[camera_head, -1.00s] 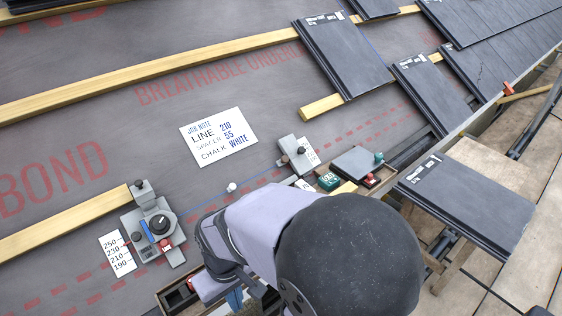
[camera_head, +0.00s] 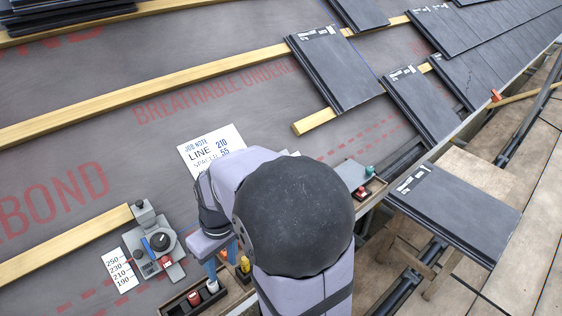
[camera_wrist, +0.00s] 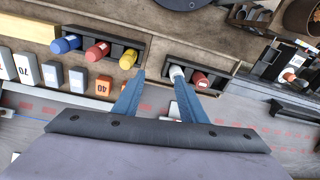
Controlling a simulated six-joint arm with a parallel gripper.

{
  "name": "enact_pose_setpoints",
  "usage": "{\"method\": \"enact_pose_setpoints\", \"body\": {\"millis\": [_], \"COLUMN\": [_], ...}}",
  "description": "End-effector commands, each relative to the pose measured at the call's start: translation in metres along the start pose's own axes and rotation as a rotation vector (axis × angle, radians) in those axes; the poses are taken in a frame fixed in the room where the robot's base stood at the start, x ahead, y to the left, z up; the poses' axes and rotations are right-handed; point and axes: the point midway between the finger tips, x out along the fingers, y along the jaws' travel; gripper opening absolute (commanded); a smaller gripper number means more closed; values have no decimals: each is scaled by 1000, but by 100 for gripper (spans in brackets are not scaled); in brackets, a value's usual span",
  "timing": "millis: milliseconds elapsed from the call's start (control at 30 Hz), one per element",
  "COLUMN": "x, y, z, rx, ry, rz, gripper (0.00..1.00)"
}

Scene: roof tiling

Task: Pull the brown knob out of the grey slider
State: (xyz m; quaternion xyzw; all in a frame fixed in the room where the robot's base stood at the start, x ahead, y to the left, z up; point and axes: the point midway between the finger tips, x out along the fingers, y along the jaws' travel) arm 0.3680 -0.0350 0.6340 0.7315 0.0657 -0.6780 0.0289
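The grey slider (camera_head: 143,219) belongs to a grey gauge at the lower left in the head view, at the end of a batten, beside a printed number scale (camera_head: 121,270). A small dark brown knob (camera_head: 137,254) sits on its left side, near the scale. The gauge also carries a black dial (camera_head: 160,241), a blue piece and a red knob. My gripper (camera_head: 222,265) is to the right of the gauge and apart from it, over the tray area. In the wrist view my gripper (camera_wrist: 158,82) is open, with nothing between its blue fingers.
A tray (camera_wrist: 236,92) with white and red pegs lies by one fingertip. Another tray (camera_wrist: 80,33) holds blue, red and yellow pegs, near several numbered blocks. A dark device (camera_wrist: 282,70) stands at the right. My arm covers part of the job note (camera_head: 225,135).

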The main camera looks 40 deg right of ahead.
Motion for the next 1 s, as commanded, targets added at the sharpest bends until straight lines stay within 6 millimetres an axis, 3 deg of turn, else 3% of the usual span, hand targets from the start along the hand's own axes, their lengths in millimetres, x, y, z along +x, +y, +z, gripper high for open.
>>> {"method": "enact_pose_setpoints", "body": {"millis": [33, 167, 300, 500, 600, 800, 1000], "x": [-14, -34, -51, -64, -67, -68, -65], "y": [19, 76, 158, 266, 303, 340, 343], "z": [-19, -63, -98, -112, -109, -103, -103], "rx": [23, 54, 85, 113, 119, 124, 121], "ry": [17, 77, 155, 250, 283, 313, 317], "rz": [-6, -16, -8, 30, 51, 75, 78], "gripper": [38, 38, 38, 38, 38, 38, 38]}}
